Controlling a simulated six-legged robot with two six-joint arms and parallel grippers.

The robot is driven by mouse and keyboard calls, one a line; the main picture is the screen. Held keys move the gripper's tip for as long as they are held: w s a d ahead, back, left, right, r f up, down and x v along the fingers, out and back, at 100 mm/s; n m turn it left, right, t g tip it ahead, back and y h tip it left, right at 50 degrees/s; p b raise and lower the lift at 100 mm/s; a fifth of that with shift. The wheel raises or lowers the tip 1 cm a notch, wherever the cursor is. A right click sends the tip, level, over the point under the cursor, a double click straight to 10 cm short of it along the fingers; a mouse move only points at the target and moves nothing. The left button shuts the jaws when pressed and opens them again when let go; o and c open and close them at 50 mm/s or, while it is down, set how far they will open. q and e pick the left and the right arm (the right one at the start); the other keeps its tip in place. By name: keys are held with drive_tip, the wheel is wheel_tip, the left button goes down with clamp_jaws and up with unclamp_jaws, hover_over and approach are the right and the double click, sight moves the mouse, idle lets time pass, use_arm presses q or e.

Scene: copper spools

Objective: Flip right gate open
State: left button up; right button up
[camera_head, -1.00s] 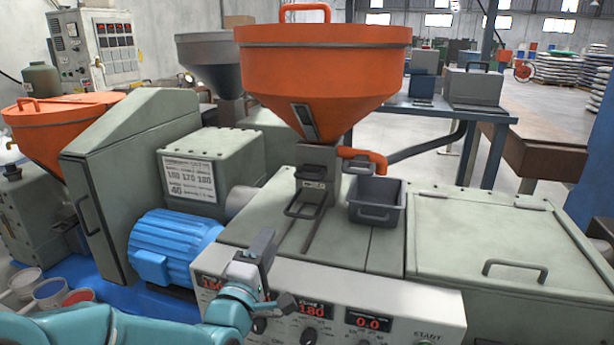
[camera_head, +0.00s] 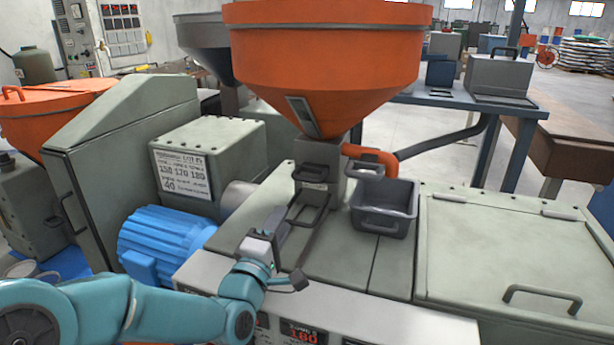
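The large orange hopper (camera_head: 325,70) stands over a grey throat block (camera_head: 325,188). A dark loop handle (camera_head: 309,207) sits at the front foot of the throat, and a second dark handle (camera_head: 317,171) is higher on it. I cannot tell which of these is the gate, or whether it is open. My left gripper (camera_head: 288,250) is in front of and below the lower loop, over the machine's front edge. Its two dark fingers are spread, with one pointing up towards the loop and one to the right. Nothing shows between them. My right gripper is out of view.
A small grey bin (camera_head: 384,207) stands right of the throat, below an orange elbow pipe (camera_head: 370,156). A flat lid with a handle (camera_head: 542,295) lies at the right. A blue motor (camera_head: 160,243) is left of my gripper. The grey top (camera_head: 340,258) between is clear.

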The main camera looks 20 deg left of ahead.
sight(304, 181)
use_arm(q)
drive_tip(key=w+r+p, duration=0.1)
drive_tip(key=w, duration=0.4)
drive_tip(key=w+p, duration=0.1)
drive_tip(key=w, duration=0.4)
drive_tip(key=w+r+p, duration=0.1)
drive_tip(key=w, duration=0.4)
drive_tip(key=shift+d+r+p, duration=0.25)
drive_tip(key=shift+r+p, duration=0.1)
drive_tip(key=shift+p, duration=0.05)
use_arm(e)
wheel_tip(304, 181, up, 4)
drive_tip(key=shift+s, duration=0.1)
